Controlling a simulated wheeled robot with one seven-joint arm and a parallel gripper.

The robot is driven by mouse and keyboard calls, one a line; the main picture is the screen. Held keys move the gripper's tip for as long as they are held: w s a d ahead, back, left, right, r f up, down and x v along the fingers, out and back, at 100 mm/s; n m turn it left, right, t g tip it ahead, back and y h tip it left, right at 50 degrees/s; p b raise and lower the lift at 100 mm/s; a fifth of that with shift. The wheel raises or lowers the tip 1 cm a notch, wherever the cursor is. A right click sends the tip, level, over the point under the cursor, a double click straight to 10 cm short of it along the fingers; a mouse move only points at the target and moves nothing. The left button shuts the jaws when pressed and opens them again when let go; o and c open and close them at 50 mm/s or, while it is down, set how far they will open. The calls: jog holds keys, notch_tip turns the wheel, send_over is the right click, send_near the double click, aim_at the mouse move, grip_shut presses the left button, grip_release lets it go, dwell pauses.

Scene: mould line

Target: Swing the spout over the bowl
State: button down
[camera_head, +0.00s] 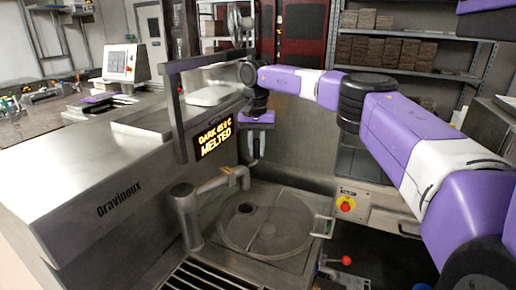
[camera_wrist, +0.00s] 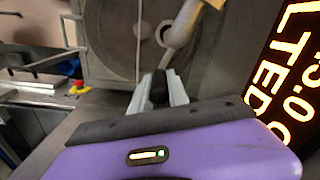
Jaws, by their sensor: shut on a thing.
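The spout (camera_head: 213,184) is a bent metal pipe reaching right from a stout post (camera_head: 187,215). In the wrist view the spout (camera_wrist: 184,24) ends close beside a round opening. The bowl (camera_head: 268,232) shows as a large round metal top with a small dark hole, set into the machine deck; it also shows in the wrist view (camera_wrist: 112,45). The spout's end lies near the bowl's far left edge. My gripper (camera_head: 250,153) points down above the spout's end. In the wrist view its fingers (camera_wrist: 157,90) are shut on a dark piece, seemingly the spout's handle; the contact is partly hidden.
A red stop button (camera_head: 347,204) and a red-knobbed lever (camera_head: 345,261) are at the right. A slotted grate (camera_head: 200,274) lies in front. Shelves (camera_head: 400,67) stand behind.

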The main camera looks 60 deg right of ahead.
jog(key=shift+w, duration=0.25)
jog(key=c, duration=1.3)
grip_release()
jog(key=shift+o, duration=0.2)
jog(key=shift+r, duration=0.2)
notch_tip(320, 180, up, 7)
jog(key=shift+r+b, duration=0.2)
jog(key=shift+b, duration=0.65)
jog(key=shift+s, duration=0.15)
